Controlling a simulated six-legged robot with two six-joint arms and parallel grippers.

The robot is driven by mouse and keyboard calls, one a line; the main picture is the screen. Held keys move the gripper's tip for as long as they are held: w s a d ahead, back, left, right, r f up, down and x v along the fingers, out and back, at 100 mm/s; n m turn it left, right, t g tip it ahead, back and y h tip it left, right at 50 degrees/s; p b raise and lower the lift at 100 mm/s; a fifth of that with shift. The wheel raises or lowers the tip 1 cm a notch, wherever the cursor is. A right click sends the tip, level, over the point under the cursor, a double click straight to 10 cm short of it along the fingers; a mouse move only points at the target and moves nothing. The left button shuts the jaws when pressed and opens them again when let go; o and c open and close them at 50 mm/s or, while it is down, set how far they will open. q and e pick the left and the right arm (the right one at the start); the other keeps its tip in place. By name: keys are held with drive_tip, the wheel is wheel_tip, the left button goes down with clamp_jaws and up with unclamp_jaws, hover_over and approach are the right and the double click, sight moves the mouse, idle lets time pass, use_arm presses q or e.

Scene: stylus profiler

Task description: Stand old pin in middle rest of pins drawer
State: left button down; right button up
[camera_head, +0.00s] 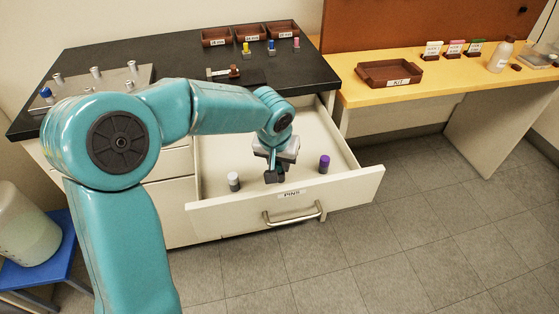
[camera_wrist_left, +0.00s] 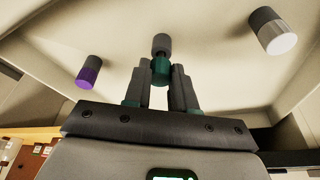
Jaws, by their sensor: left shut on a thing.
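The open pins drawer (camera_head: 345,184) is pulled out below the black bench top, with a "PINS" label on its front. My left gripper (camera_head: 275,174) is low inside it, near the front middle. In the left wrist view my left gripper (camera_wrist_left: 162,78) is shut on a pin with a green band (camera_wrist_left: 160,68) and a dark grey end. A grey-and-white pin (camera_head: 234,181) stands to the gripper's left and a purple-topped pin (camera_head: 324,164) to its right. The middle rest is hidden, so I cannot tell whether the held pin touches it. My right gripper is not in view.
On the black bench top stand brown bins (camera_head: 217,42), small coloured pins (camera_head: 246,49), and a metal plate (camera_head: 130,78) with several pegs. A yellow bench (camera_head: 440,85) at right carries a brown kit tray (camera_head: 370,75). The drawer's back right floor is clear.

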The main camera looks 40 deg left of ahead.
use_arm(q)
drive_tip(key=shift+f+b, duration=0.75)
drive_tip(key=shift+f, duration=0.1)
drive_tip(key=c, duration=0.8)
unclamp_jaws()
drive_tip(key=shift+c, duration=0.2)
drive_tip(key=shift+c, duration=0.4)
drive_tip(key=shift+s+r+p, duration=0.1)
drive_tip(key=shift+r+p, duration=0.3)
drive_tip(key=shift+r, duration=0.2)
drive_tip(key=p+v, duration=0.3)
drive_tip(key=v, duration=0.3)
drive_tip(key=shift+f, duration=0.1)
